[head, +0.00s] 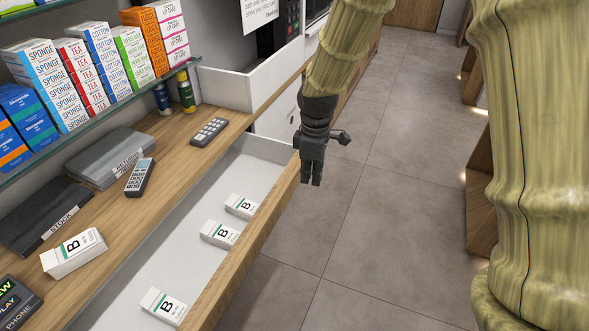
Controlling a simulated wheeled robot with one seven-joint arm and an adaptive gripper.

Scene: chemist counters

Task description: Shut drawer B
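A drawer (262,222) stands open under the wooden counter. It has a white inside and a wooden front. Three white boxes marked B lie in it: one near the back (240,206), one in the middle (219,233) and one nearer the camera (164,305). My gripper (311,184) hangs pointing down, just right of the far end of the drawer front, over the floor in the picture. I cannot tell whether it touches the front. Its fingers look close together, but their gap is not clear. It holds nothing that I can see.
Another white box marked B (75,254) sits on the counter, with a remote (139,177), a keypad (209,131) and dark folders (45,218). A glass shelf of boxes (95,108) hangs above. Grey floor (370,230) right of the drawer is clear.

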